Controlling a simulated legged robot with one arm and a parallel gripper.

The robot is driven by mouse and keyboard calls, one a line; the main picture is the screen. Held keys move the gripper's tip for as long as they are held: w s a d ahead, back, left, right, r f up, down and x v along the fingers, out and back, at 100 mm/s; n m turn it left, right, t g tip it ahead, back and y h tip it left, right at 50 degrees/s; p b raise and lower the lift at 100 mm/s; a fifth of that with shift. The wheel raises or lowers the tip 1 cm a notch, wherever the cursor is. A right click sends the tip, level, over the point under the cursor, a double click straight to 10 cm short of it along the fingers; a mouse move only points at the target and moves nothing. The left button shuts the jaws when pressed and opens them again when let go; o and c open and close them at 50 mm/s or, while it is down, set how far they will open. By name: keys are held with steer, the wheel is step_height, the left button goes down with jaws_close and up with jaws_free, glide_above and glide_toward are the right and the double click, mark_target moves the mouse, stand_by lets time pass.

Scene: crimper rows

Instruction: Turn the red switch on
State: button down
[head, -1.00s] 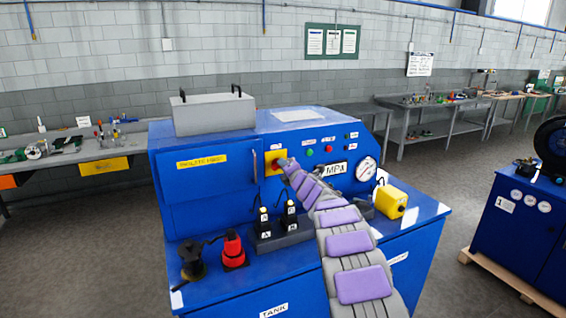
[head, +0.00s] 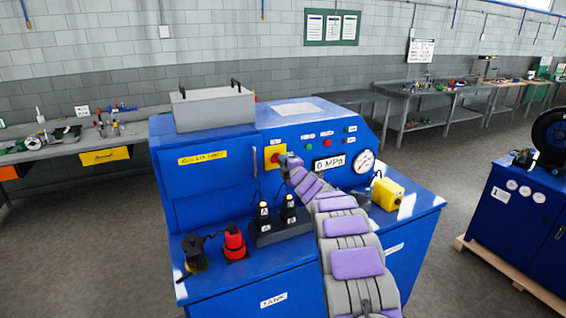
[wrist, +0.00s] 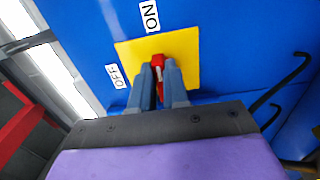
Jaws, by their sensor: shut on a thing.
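The red switch (wrist: 158,62) sits on a yellow plate (wrist: 185,48) on the blue machine front. My gripper (wrist: 160,72) is shut on the switch, with one grey finger on each side. In the head view, my gripper (head: 287,160) is at the yellow plate (head: 270,153) and partly hides the switch.
To the right of the switch are a 0 MPa display (head: 329,163) and a round gauge (head: 364,161). Two black levers (head: 276,218), a red plug (head: 234,243) and a yellow box (head: 388,193) stand on the ledge. A cabinet handle (head: 255,162) is close to the left.

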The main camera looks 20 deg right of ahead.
steer(key=shift+d+f, duration=0.15)
steer(key=shift+f, duration=0.2)
steer(key=c, duration=1.5)
jaws_free()
steer(key=shift+s, duration=0.1)
steer(key=o, duration=0.4)
steer(key=shift+d+r, duration=0.15)
steer(key=shift+d, duration=0.05)
steer(key=shift+a, duration=0.1)
steer(key=s, duration=1.7)
steer(key=shift+s+d, duration=0.1)
steer(key=shift+d, duration=0.15)
